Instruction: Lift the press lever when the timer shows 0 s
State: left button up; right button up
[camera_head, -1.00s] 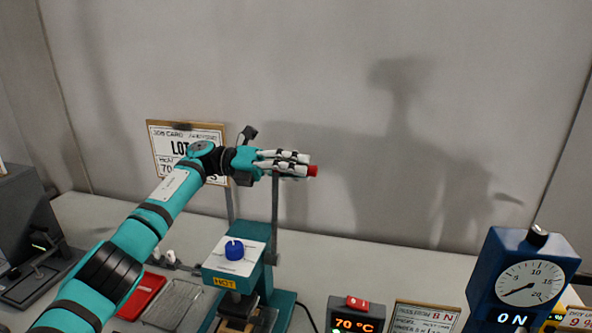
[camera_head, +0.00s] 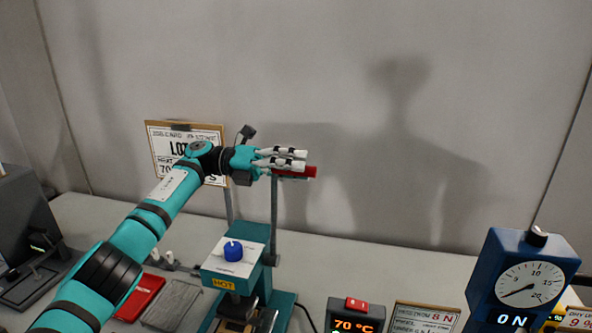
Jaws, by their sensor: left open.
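The heat press (camera_head: 231,262) stands at the bottom centre, with a blue knob on its white top and a yellow HOT label. Its grey lever bar (camera_head: 275,215) stands upright, with a red grip (camera_head: 311,172) at the top pointing right. My left gripper (camera_head: 288,162) is at this grip, its fingers open and lying along either side of it; they hide part of the grip. I cannot make out a timer reading. The red-switch box (camera_head: 354,321) shows 70 °C. My right gripper is not in view.
A blue force gauge (camera_head: 520,280) reading 0 N stands at the right. A card (camera_head: 424,318) stands left of it, and a job card (camera_head: 170,150) stands behind my arm. A red tray (camera_head: 141,297) lies left of the press. The table behind the gauge is clear.

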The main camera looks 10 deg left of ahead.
pick_arm(q)
jog(key=a, duration=0.7)
jog(key=shift+a, duration=0.25)
jog(key=shift+w+f, duration=0.1)
